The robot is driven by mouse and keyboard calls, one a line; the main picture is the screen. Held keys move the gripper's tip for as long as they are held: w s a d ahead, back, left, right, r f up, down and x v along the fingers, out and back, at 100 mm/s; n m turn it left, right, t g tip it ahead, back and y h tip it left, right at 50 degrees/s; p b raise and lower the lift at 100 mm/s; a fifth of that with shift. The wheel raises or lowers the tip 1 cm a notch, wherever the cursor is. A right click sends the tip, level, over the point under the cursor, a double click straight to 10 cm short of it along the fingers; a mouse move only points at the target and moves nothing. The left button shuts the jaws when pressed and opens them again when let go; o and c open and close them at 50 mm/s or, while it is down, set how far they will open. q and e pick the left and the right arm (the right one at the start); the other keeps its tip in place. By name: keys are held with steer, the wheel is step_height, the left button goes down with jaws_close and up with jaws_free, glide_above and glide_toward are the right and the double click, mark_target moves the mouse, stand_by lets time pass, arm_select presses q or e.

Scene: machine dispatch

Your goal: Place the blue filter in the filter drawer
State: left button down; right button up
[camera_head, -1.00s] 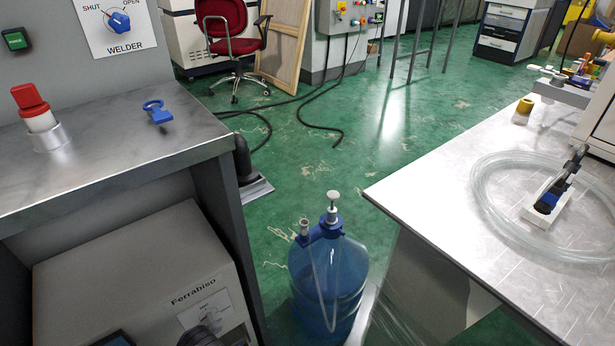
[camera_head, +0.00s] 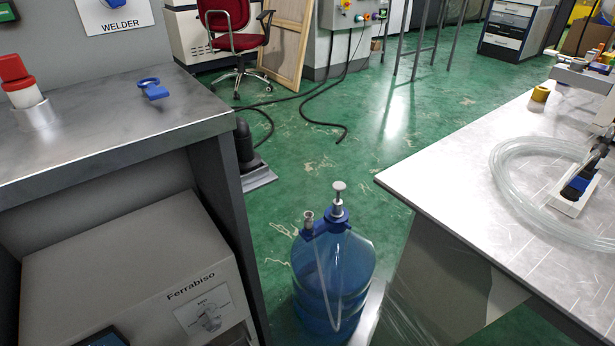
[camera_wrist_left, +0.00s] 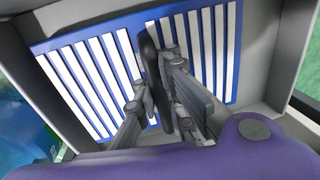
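The blue filter (camera_wrist_left: 88,82), a blue frame with white slats, shows in the left wrist view. It lies inside a grey, box-like drawer (camera_wrist_left: 265,55) whose walls rise around it. A dark upright handle (camera_wrist_left: 150,60) stands at the filter's middle. My left gripper (camera_wrist_left: 163,105) is over the filter, with one finger on each side of the handle. Gaps show between fingers and handle, so it looks open. Whether the filter sits fully flat is hard to tell. Neither gripper, the filter nor the drawer shows in the head view.
In the head view, a metal bench with a grey Ferrabiso machine (camera_head: 130,260) beneath is at left. A blue water bottle (camera_head: 335,275) stands on the floor between it and a metal table (camera_head: 450,180) holding a coiled hose (camera_head: 515,180). Green floor (camera_head: 330,180) is open beyond.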

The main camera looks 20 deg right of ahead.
arm_select(q)
steer(key=c, duration=1.8)
jaws_free()
steer(key=shift+f, duration=0.15)
steer(key=shift+c, duration=0.2)
arm_select(e)
steer(key=shift+w+f, duration=0.1)
steer(key=shift+w, duration=0.05)
arm_select(q)
step_height(320, 180, up, 12)
steer(key=d+p, duration=0.1)
steer(key=p, duration=0.3)
steer(key=shift+w+d+p, duration=0.3)
steer(key=shift+d, duration=0.1)
arm_select(e)
steer(key=shift+t, duration=0.3)
steer(key=shift+w+r, duration=0.2)
steer(key=shift+r, duration=0.65)
steer(key=shift+w+r, duration=0.25)
steer(key=shift+r, duration=0.65)
steer(key=shift+w+r, duration=0.2)
steer(key=shift+r, duration=0.65)
